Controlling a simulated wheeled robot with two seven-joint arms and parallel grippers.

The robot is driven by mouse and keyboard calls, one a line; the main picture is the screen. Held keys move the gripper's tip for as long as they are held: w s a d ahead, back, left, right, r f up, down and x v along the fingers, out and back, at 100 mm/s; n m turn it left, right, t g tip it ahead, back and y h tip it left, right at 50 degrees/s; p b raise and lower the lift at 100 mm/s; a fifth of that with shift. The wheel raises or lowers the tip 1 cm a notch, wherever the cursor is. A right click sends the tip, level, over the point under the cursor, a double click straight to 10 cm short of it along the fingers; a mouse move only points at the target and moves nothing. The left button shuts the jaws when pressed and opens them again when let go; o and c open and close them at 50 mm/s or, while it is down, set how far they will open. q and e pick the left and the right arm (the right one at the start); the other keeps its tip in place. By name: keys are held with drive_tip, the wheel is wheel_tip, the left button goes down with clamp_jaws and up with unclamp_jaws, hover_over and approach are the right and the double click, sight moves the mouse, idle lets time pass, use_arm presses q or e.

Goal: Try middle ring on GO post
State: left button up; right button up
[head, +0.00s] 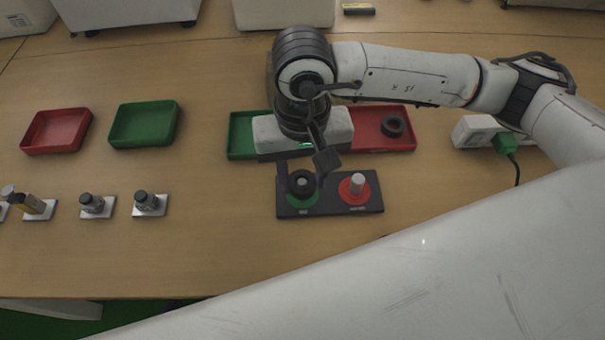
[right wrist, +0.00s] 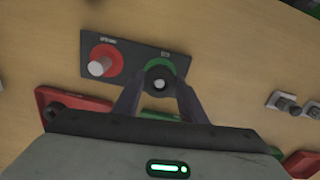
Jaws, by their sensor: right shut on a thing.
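The dark gauge base (head: 331,207) lies on the table with a GO post on a green disc (head: 302,200) and a pale post (head: 357,183) on a red disc. My right gripper (head: 302,184) points down over the green disc, shut on a dark ring (head: 301,178). In the right wrist view the ring (right wrist: 160,71) sits between the fingertips (right wrist: 159,86), and the light GO post tip (right wrist: 159,85) shows inside its hole. How far down the post the ring sits, I cannot tell. A second dark ring (head: 392,126) lies in the red tray. My left gripper is out of view.
Behind the base stand a green tray (head: 240,142), partly hidden by my gripper, and a red tray (head: 407,143). Empty red (head: 28,143) and green (head: 145,123) trays are at left, with several small plated fixtures in front. A white box (head: 474,131) with a green plug is at right.

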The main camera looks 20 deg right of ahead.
sight(303, 183)
drive_tip(key=shift+f+b, duration=0.75)
drive_tip(key=shift+b, duration=0.1)
drive_tip(key=shift+r, duration=0.1)
idle(0.4)
drive_tip(key=shift+r+p, duration=1.2)
drive_tip(key=shift+r, duration=2)
